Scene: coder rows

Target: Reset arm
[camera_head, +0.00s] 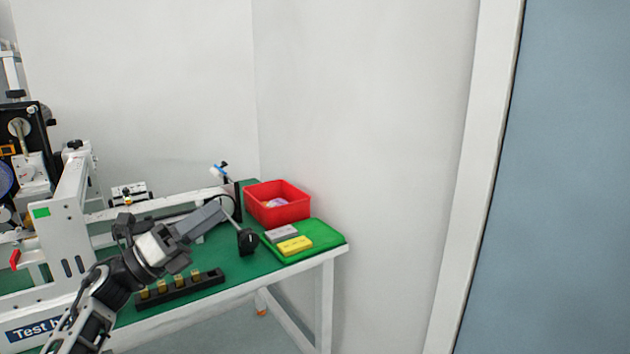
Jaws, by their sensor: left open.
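My left arm comes in from the lower left, and its gripper (222,213) is over the green-topped bench (215,262), in front of the machine's rail. Its jaws are open, and I see nothing held between them. A small black part (248,241) shows just to the right of the gripper; I cannot tell what it belongs to. My right gripper is not in view.
A red bin (285,212) with small items stands at the bench's back right. A green tray (325,240) holds a grey block (281,233) and a yellow block (295,245). A black rack (180,287) holds several brass-coloured pieces. A white machine frame (67,225) stands left.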

